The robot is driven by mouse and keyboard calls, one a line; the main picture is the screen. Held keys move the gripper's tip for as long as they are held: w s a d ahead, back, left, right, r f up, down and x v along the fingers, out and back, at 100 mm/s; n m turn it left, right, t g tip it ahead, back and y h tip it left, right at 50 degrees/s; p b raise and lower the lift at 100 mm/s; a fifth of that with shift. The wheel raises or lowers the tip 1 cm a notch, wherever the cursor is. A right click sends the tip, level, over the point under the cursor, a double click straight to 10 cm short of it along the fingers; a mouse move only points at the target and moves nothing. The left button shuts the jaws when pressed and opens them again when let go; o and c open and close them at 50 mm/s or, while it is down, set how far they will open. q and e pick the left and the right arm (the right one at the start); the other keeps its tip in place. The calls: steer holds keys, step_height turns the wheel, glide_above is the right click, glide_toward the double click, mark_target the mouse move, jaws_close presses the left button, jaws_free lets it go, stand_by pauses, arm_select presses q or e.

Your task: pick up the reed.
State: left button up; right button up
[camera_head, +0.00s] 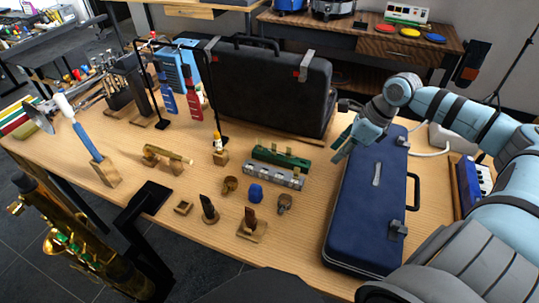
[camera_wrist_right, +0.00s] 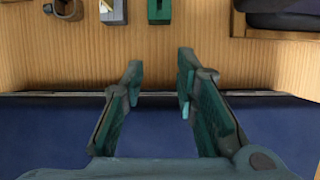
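A small brown upright piece (camera_head: 251,217), which looks like the reed, stands on a wooden block (camera_head: 259,234) near the front middle of the table in the head view. A dark pointed piece (camera_head: 208,205) stands on a round base to its left; I cannot tell for sure which is the reed. My right gripper (camera_head: 345,143) is over the far left part of the blue case (camera_head: 357,215), up and to the right of both pieces. In the wrist view the right gripper (camera_wrist_right: 161,72) is open, with nothing between its fingers. My left gripper is not in view.
A green holder (camera_head: 281,158) and a silver block (camera_head: 273,178) lie left of the blue case. Small brown caps (camera_head: 229,185) and a blue lump (camera_head: 256,192) are nearby. A large black case (camera_head: 270,85) stands behind. A saxophone (camera_head: 80,250) is at the front left.

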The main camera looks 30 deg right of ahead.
mark_target(290, 148)
steer(key=w+a, duration=0.2)
steer(key=w, duration=0.1)
steer(key=w+a, duration=0.2)
steer(key=w, duration=0.1)
steer(key=w+a+p, duration=0.1)
steer(key=w+a, duration=0.1)
steer(key=w, duration=0.1)
steer(key=shift+w+a+f, duration=0.1)
steer(key=shift+w+a, duration=0.3)
steer(key=shift+w+a+f, duration=0.15)
steer(key=shift+a+f, duration=0.05)
steer(key=b+x, duration=0.1)
steer(key=x, duration=0.3)
steer(key=shift+w+f, duration=0.1)
steer(key=shift+f, duration=0.25)
jaws_close()
